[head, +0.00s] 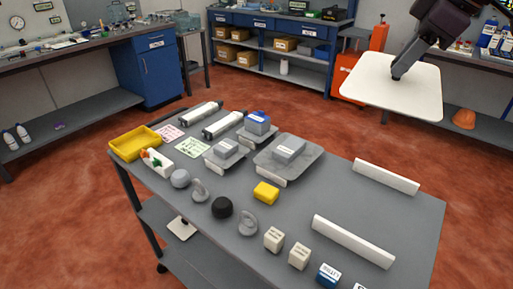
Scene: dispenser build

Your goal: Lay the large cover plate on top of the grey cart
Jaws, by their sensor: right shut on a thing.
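A large white cover plate (372,95) is at the upper right, held up in the air beyond the far right part of the grey cart. My right gripper (398,72) comes down from the top right and is shut on the plate near its middle. The plate looks about level and apart from the cart. The grey cart (395,212) stands in front of me with many parts on its top. My left gripper is not in view.
Two white bars (352,241) lie on the cart's right part, with bare surface between them. A yellow tray (135,144), grey plates (310,155), a yellow block (266,192) and small labelled boxes (299,256) occupy the rest. A blue shelf bench (282,65) stands behind.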

